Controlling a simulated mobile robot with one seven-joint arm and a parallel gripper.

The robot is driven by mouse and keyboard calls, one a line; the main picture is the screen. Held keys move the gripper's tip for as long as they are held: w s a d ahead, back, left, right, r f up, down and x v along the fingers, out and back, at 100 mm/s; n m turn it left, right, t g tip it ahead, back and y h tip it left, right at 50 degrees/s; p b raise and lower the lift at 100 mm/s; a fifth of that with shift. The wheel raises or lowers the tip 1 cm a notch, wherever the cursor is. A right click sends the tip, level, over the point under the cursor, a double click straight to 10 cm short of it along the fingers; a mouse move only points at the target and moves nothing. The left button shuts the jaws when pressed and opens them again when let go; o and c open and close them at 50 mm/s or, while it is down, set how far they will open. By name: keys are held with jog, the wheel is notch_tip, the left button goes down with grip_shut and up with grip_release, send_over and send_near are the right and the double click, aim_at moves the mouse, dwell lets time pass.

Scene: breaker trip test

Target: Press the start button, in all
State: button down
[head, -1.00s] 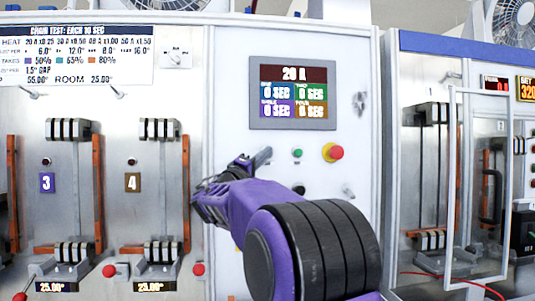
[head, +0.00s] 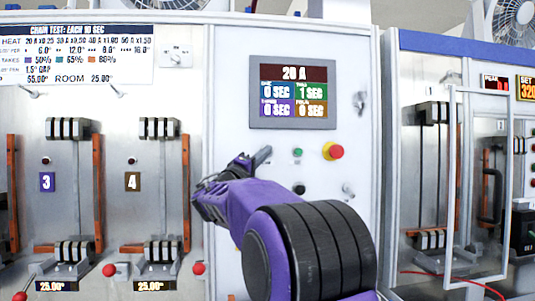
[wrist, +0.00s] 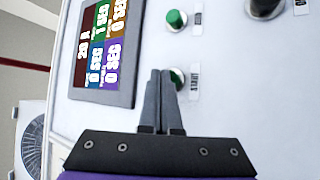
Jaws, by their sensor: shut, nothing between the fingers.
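A green button (wrist: 178,78) with a small white label shows in the wrist view, right at my fingertips and partly covered by them. In the head view my gripper hides it. My gripper (head: 264,155) is shut and empty, its fingertips at the panel below the screen; it also shows in the wrist view (wrist: 161,74). I cannot tell whether the tips touch the button. The screen (head: 292,92) reads 20 A, with 1 SEC in its upper right tile and 0 SEC in the others. It also shows in the wrist view (wrist: 104,50).
Another green button (head: 297,153) lies right of my fingertips, then a red knob (head: 336,152). A black knob (head: 299,189) is below. Breaker bays marked 3 (head: 47,182) and 4 (head: 133,182) stand left. A cabinet with a clear door (head: 479,190) stands right.

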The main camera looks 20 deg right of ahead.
jog(key=shift+s+a+b, duration=0.15)
jog(key=shift+s+b, duration=0.35)
jog(key=shift+s, duration=0.25)
jog(key=s, duration=0.2)
jog(key=s+a, duration=0.1)
jog(key=s, duration=0.2)
dwell(0.8)
